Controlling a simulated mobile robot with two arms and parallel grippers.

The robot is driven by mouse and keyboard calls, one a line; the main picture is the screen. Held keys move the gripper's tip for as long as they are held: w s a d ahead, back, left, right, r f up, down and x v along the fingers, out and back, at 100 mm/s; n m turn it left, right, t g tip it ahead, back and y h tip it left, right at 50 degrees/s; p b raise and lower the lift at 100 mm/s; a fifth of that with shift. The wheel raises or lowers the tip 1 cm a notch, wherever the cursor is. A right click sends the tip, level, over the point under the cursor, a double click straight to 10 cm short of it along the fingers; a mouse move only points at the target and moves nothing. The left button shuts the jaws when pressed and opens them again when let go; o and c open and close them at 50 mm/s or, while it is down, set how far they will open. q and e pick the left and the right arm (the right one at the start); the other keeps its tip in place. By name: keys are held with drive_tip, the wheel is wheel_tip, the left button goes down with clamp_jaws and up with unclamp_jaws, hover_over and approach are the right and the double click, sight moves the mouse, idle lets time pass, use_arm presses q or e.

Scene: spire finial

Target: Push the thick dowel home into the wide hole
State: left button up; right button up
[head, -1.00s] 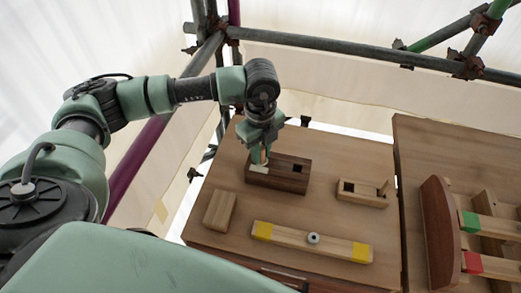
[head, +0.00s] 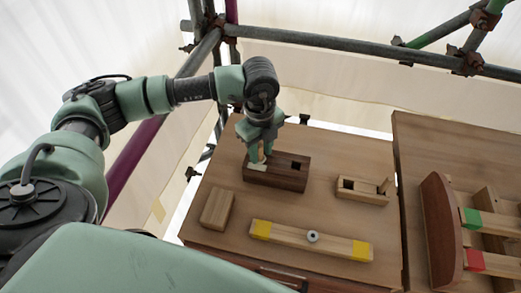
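A dark wooden block (head: 290,182) lies on the table. One square hole (head: 295,166) shows open in its right half. My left gripper (head: 259,157) points down over the left end of the block. It is shut on the pale thick dowel (head: 261,156), which stands about upright between its fingers. The dowel's lower end is at a pale patch on the block's top; the fingers hide the wide hole, so I cannot tell how deep the dowel sits. My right gripper is not in view.
A pale block (head: 364,196) with a hole and a thin peg stands to the right. A plain small block (head: 217,209) and a yellow-ended beam (head: 290,235) lie nearer. Another table at right holds a frame with green and red marks. Scaffold poles (head: 330,41) cross behind.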

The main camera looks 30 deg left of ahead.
use_arm(q)
drive_tip(key=shift+s+a+f, duration=0.1)
drive_tip(key=shift+s+f, duration=0.35)
drive_tip(key=shift+w+r+p, duration=0.1)
drive_tip(key=shift+r+p, duration=0.6)
drive_tip(key=shift+p, duration=0.05)
drive_tip(key=shift+a+r+b, duration=0.1)
drive_tip(key=shift+r+b, duration=0.25)
drive_tip(key=shift+r, duration=0.05)
drive_tip(key=r+b, duration=0.2)
drive_tip(key=r, duration=0.8)
drive_tip(key=shift+w+r, duration=0.15)
drive_tip(key=shift+w, duration=0.05)
drive_tip(key=shift+r, duration=0.6)
